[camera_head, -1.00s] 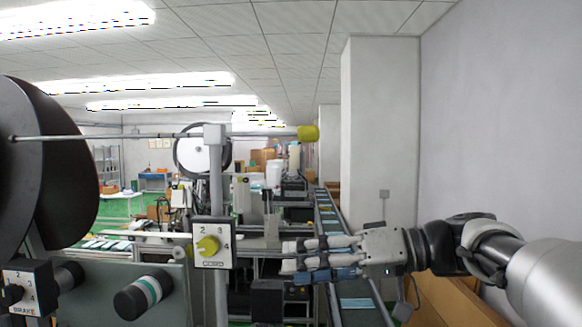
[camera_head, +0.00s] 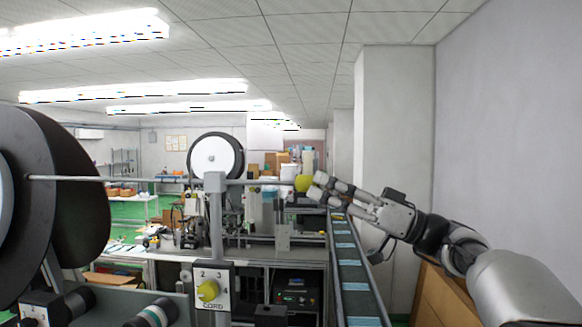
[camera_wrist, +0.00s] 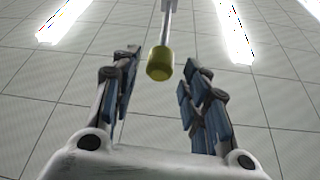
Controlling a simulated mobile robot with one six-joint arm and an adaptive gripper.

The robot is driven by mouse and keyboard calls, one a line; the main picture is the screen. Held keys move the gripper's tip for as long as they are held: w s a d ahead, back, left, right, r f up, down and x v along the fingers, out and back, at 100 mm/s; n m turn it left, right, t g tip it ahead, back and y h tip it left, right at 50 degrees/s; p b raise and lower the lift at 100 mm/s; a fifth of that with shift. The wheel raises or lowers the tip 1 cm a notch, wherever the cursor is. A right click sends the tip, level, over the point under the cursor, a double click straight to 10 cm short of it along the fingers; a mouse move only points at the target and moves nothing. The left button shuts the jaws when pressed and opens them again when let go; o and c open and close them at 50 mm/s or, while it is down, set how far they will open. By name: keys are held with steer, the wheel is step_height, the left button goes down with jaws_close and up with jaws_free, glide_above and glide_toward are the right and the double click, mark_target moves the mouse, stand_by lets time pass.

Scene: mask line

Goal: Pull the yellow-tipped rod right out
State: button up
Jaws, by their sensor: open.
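The rod (camera_head: 130,179) is thin and grey and runs level from the dark reel at the left, through the top of a grey post, to its yellow tip (camera_head: 304,183). My gripper (camera_head: 318,187) is just right of the tip, with its fingers pointing left toward it. In the wrist view the yellow tip (camera_wrist: 160,63) lies between the lines of my two open fingers, near the fingertip level, with the rod going up away from it. Nothing is held, and I cannot tell whether a finger touches the tip.
The grey post (camera_head: 215,240) carries a dial box (camera_head: 210,288) with a yellow knob. A large dark reel (camera_head: 25,200) stands at the left. A conveyor (camera_head: 350,262) runs below my gripper. A pale pillar (camera_head: 390,130) and wall are at the right.

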steer(key=p+x, duration=0.2)
steer(key=x, duration=0.5)
steer(key=shift+r, duration=0.1)
steer(key=shift+c, duration=0.4)
jaws_close()
